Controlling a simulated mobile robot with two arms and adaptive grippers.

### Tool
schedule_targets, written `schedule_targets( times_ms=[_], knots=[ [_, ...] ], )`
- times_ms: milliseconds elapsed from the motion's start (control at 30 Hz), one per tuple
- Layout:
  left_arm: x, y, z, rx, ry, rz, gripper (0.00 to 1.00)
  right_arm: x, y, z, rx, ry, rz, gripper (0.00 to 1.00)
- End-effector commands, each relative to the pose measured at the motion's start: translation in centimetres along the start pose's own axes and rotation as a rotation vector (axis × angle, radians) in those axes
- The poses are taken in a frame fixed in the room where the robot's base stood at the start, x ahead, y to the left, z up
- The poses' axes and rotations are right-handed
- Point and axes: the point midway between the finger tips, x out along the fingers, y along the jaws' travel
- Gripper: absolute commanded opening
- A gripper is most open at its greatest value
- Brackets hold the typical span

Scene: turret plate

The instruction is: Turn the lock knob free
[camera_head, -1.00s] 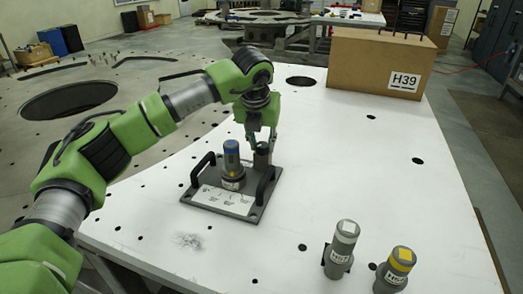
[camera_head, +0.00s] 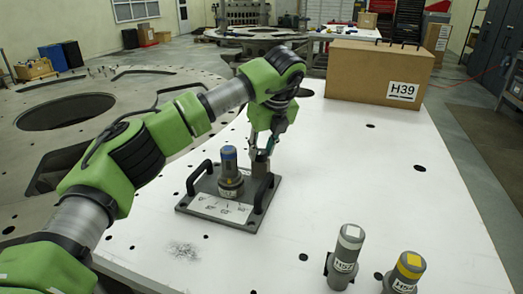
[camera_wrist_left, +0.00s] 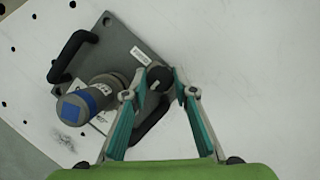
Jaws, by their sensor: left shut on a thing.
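The grey turret plate (camera_head: 186,207) lies on the white table with two black handles. A grey cylinder with a blue top (camera_head: 229,166) stands upright on it. The lock knob (camera_head: 261,164) is a short dark post beside that cylinder, on the plate's far right side. My left gripper (camera_head: 261,154) comes down from above and is shut on the knob. In the left wrist view the round knob top (camera_wrist_left: 157,78) shows between the teal-lined fingers (camera_wrist_left: 165,90); the blue-topped cylinder (camera_wrist_left: 77,104) is just left of them. My right gripper is not in view.
A grey-topped cylinder (camera_head: 345,257) and a yellow-topped cylinder (camera_head: 404,275) stand at the front right of the table (camera_head: 430,190). A brown box marked H39 (camera_head: 362,75) stands at the back. The table between is clear apart from small holes.

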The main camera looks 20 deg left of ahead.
Motion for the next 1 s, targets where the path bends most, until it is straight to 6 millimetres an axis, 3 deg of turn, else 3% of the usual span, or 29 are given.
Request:
schedule_targets(
  times_ms=[467, 500, 567, 1000],
  knots=[
    [-0.06, -0.03, 0.05, -0.014, -0.001, 0.004, 0.04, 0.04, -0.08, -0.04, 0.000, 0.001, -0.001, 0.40],
    [-0.06, -0.03, 0.05, -0.014, -0.001, 0.004, 0.31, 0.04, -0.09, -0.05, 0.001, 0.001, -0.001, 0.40],
    [-0.05, -0.03, 0.05, -0.014, -0.001, 0.004, 0.42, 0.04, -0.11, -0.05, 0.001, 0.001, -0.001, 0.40],
    [-0.90, -0.06, 0.05, -0.012, -0.001, 0.003, 0.42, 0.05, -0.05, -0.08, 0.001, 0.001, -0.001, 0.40]
  ],
)
